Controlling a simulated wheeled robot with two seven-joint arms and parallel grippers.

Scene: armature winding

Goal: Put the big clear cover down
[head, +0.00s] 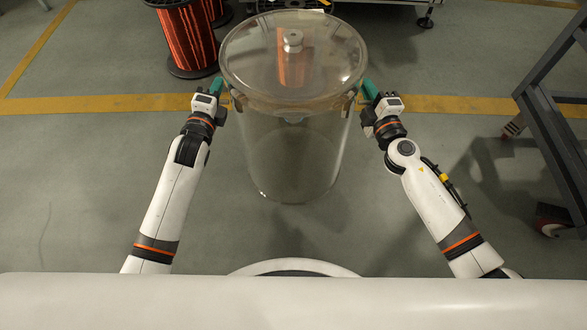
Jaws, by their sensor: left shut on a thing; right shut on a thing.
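The big clear cover (290,160) is a tall see-through cylinder with a rounded top and a grey metal knob. It is upright in the middle of the head view, in front of me. My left gripper (221,91) is shut on its left side just below the top rim. My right gripper (362,93) is shut on its right side at about the same height. Green parts show at both grippers. The exact finger contact is small and partly hidden. I cannot tell whether the cover's lower end touches the floor.
Spools of copper wire (187,38) stand at the back left. A dark metal frame on wheels (550,120) stands at the right. A wheeled rack (385,5) is at the back. Yellow lines (110,103) cross the grey floor, which is open left and right of the cover.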

